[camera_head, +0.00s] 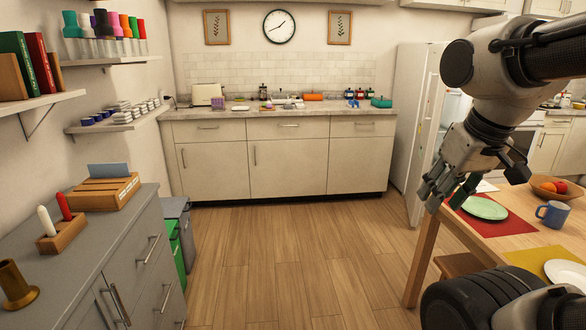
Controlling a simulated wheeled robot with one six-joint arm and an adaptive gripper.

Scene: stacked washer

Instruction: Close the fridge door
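The white fridge (407,105) stands right of the counter, beyond the table. Its door (425,140) stands open, swung out toward me, and shows as a tall narrow panel. Part of the pale interior (456,106) shows to the right of the door, partly behind my arm.
The wooden table (430,240) at the right holds a green plate (484,207), a blue mug (553,213) and a fruit bowl (556,190). A grey cabinet (120,250) stands at the left. The wooden floor (290,260) between them is clear.

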